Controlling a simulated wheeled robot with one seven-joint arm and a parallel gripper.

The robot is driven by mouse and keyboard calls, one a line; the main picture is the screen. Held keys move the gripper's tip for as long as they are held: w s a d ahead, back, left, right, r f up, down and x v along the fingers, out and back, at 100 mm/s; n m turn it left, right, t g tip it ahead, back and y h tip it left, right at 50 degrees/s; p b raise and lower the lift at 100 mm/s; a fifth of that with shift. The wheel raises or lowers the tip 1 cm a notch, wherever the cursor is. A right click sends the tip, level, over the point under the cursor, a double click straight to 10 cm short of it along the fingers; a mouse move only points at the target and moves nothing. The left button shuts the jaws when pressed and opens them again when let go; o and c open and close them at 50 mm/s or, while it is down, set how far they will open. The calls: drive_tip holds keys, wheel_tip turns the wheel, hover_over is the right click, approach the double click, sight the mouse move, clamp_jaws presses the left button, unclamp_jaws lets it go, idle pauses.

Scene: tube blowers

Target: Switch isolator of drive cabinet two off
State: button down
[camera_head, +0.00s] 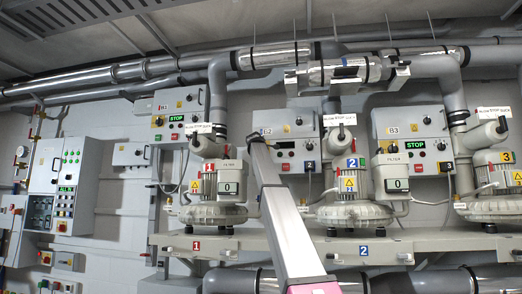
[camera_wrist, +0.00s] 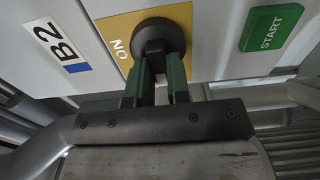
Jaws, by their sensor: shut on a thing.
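Drive cabinet two (camera_head: 297,128) is the grey box labelled B2, in the middle of the head view. In the wrist view its front (camera_wrist: 85,75) shows a B2 label (camera_wrist: 57,45). Which way the knob points I cannot tell. In the head view my arm covers the cabinet's left part and the isolator.
A green START button (camera_wrist: 271,28) sits right of the isolator. Cabinets B1 (camera_head: 170,105) and B3 (camera_head: 408,118) flank cabinet two. Blower two (camera_head: 345,190) stands on a grey bench (camera_head: 330,247) below it. Pipes (camera_head: 285,55) run above.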

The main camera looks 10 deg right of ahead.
drive_tip(key=c, duration=1.1)
unclamp_jaws()
drive_tip(key=v, duration=1)
drive_tip(key=shift+s+a, duration=0.15)
drive_tip(key=shift+s, duration=0.25)
